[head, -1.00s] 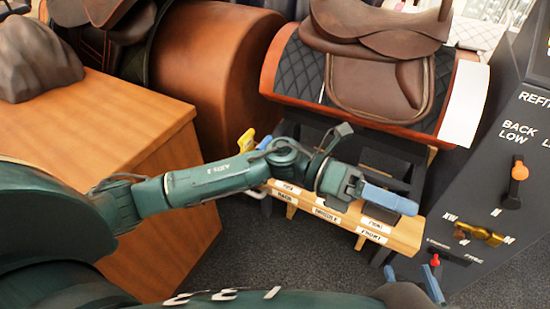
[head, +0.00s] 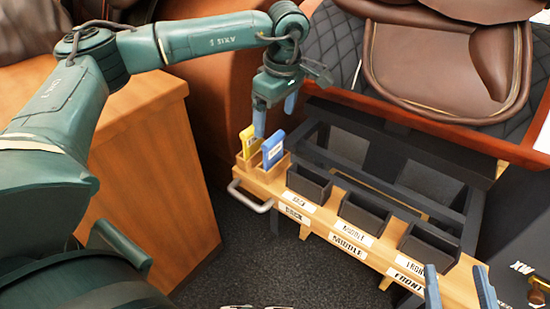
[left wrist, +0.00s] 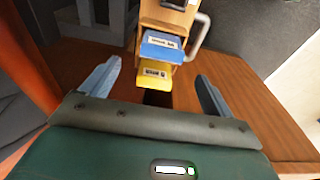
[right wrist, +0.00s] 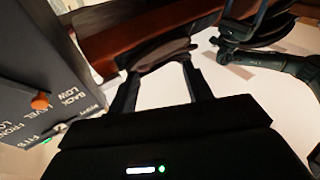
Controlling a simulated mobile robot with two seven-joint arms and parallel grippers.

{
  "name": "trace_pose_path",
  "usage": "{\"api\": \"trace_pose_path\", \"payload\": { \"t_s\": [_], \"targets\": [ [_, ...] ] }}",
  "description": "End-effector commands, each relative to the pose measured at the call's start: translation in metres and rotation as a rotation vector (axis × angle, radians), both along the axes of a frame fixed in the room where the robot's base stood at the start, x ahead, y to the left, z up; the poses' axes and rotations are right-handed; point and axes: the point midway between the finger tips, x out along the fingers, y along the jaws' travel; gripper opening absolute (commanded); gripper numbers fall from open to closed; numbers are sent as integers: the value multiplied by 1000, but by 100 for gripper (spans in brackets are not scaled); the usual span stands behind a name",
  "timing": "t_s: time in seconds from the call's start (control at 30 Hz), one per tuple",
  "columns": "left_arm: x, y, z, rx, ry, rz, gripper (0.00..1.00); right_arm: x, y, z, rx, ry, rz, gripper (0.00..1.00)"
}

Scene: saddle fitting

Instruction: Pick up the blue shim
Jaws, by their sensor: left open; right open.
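The blue shim (head: 273,148) stands upright in a wooden holder at the left end of the rack, beside the yellow shim (head: 248,142). In the left wrist view the blue shim (left wrist: 162,47) lies just beyond the yellow shim (left wrist: 154,74). My left gripper (head: 275,112) is open and empty, pointing down just above the shims. In the left wrist view its fingers (left wrist: 158,72) are spread wide on either side of them, touching neither. My right gripper (head: 456,272) is open and empty at the lower right of the head view.
The wooden rack (head: 322,222) carries black bins labelled back, middle and front. A metal handle (head: 251,198) sticks out at its left end. A wooden block (head: 150,170) stands to the left. A brown saddle (head: 440,60) is behind on a stand.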

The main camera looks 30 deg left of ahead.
Motion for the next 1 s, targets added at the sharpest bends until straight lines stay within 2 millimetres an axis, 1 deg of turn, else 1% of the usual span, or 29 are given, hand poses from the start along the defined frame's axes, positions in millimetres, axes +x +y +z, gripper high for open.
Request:
{"api": "trace_pose_path", "payload": {
  "t_s": [0.03, 0.1, 0.2, 0.37, 0.43, 0.6, 0.63, 0.7, 0.8, 0.97, 1.0],
  "targets": [
    [-1, 2, -14, 0, 3, 0, 87, 0, 1, -3, 8, -2, 4, 50],
    [0, 2, -24, -1, 1, 0, 87, 0, 1, -3, 19, -1, 9, 50],
    [0, 4, -33, -1, 0, 0, 87, 0, 2, -3, 29, 0, 13, 50],
    [0, 4, -40, -2, -1, 0, 87, 0, 2, -2, 38, -1, 16, 50],
    [-1, 4, -47, -2, 0, 0, 87, 0, 3, -4, 45, 0, 20, 50],
    [-3, 5, -74, -2, 1, 0, 87, 0, 4, -13, 78, 7, 31, 50],
    [-3, 5, -78, -2, 1, 1, 87, 0, 5, -9, 80, -5, 37, 50],
    [-3, 6, -86, -3, 0, 1, 87, 4, 4, 8, 71, -83, 46, 50],
    [-3, 7, -89, -3, -1, 1, 87, 6, 4, 12, 67, -106, 46, 50],
    [-3, 7, -88, -3, -1, 1, 87, 5, 4, 13, 67, -104, 45, 50],
    [-3, 7, -88, -3, -1, 1, 85, 5, 4, 12, 67, -103, 44, 50]
  ]
}}
